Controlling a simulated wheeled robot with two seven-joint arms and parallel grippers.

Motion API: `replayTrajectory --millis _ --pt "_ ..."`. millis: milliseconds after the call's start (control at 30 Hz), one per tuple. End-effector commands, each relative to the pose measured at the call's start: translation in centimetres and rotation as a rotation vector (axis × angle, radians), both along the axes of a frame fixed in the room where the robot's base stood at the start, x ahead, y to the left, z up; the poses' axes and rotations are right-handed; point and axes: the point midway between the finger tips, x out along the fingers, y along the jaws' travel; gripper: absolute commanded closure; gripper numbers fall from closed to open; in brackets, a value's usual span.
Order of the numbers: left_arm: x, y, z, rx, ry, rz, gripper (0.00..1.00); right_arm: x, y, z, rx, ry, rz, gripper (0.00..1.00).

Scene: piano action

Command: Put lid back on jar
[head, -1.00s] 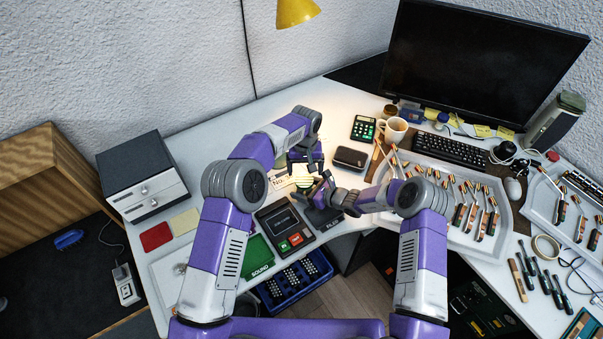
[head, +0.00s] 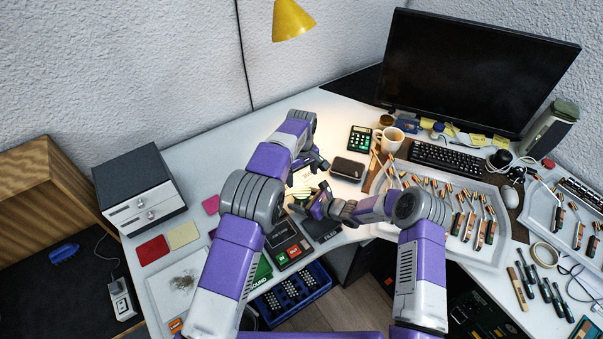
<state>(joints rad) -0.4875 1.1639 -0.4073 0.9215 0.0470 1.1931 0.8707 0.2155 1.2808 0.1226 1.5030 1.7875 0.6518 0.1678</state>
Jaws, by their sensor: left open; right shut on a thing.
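A small, round, pale yellow-green thing (head: 301,192), which looks like the jar, is at the fingers of my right gripper (head: 311,204) near the front of the desk. My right gripper is shut on it, and its fingers partly hide it. My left gripper (head: 318,162) is open and empty, just above and to the right of it in the picture, apart from it. The lid is not clearly visible, and I cannot tell whether it is on the jar.
A dark case (head: 348,169), a calculator (head: 360,138) and a white mug (head: 390,139) stand to the right. A device with red and green buttons (head: 283,243) is in front.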

Motion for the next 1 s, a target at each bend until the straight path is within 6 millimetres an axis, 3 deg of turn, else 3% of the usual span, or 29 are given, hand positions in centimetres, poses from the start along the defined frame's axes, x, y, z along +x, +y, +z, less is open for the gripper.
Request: replayTrajectory --millis 333,733,1000 --pt "0.0 0.0 -0.6 0.001 0.002 -0.002 0.15 0.0 -0.1 -0.1 -0.002 0.0 -0.001 1.0" --pt "0.0 0.1 -6.3 0.003 0.003 -0.002 0.15 0.0 0.0 0.0 -0.001 -0.001 -0.001 1.0" --pt "0.0 0.0 -8.0 0.001 0.001 -0.003 0.15 0.0 0.0 0.0 -0.001 -0.001 -0.001 1.0"
